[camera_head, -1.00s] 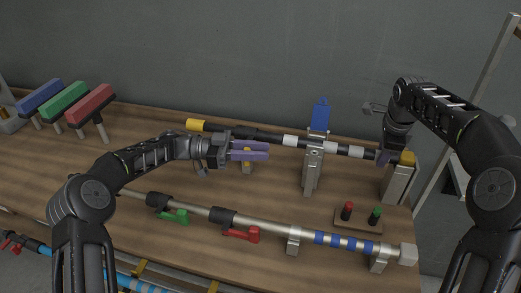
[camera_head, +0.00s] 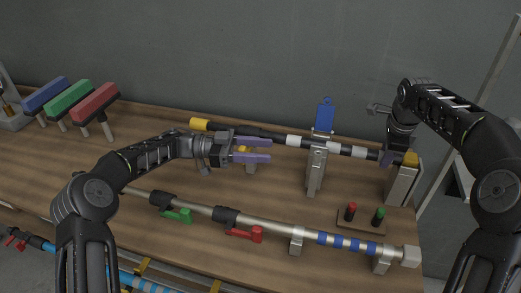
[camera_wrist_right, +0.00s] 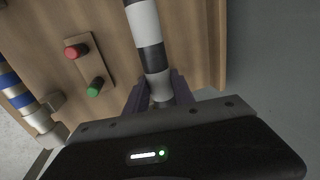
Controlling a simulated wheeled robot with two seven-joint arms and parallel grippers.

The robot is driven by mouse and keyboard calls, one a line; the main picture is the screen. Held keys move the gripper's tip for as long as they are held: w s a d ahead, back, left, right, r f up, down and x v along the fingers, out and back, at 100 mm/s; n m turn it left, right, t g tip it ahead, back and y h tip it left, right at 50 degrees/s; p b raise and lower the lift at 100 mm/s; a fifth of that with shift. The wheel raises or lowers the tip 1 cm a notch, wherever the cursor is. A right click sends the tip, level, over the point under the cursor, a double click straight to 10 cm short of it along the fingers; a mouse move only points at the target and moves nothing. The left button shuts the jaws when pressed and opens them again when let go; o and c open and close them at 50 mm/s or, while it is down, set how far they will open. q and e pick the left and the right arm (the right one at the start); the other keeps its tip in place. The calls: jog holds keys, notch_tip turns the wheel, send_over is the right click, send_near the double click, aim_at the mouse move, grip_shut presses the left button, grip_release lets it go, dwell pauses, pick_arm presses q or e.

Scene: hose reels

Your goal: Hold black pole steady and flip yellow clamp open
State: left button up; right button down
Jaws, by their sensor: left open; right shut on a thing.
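The black pole (camera_head: 268,134) with white bands and a yellow left end lies across the bench's back on supports. My right gripper (camera_head: 384,157) is shut on the pole near its right end; the right wrist view shows the pole (camera_wrist_right: 148,45) between its fingers. The yellow clamp (camera_head: 243,149) shows as a small yellow patch between the purple fingers of my left gripper (camera_head: 270,150), above a grey support. The left gripper is open, its fingers pointing right, just in front of the pole. The fingers and wrist hide most of the clamp, so its position and any contact are unclear.
A blue tag (camera_head: 325,115) stands up at the middle metal support (camera_head: 316,172). A silver pole (camera_head: 275,229) with green and red levers runs along the front. Red and green buttons (camera_head: 362,217) sit at the right. Three coloured brush-like heads (camera_head: 68,98) stand at the back left.

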pick_arm(q)
notch_tip(320, 180, up, 10)
pick_arm(e)
jog(key=shift+d, duration=0.1)
dwell(0.4)
jog(key=c, duration=1)
grip_release()
jog(key=shift+r, duration=0.15)
jog(key=v, duration=1.1)
jog(key=shift+r, duration=0.4)
pick_arm(q)
jog(key=shift+f, duration=0.1)
pick_arm(e)
jog(key=shift+s+f, duration=0.1)
jog(key=shift+s, duration=0.05)
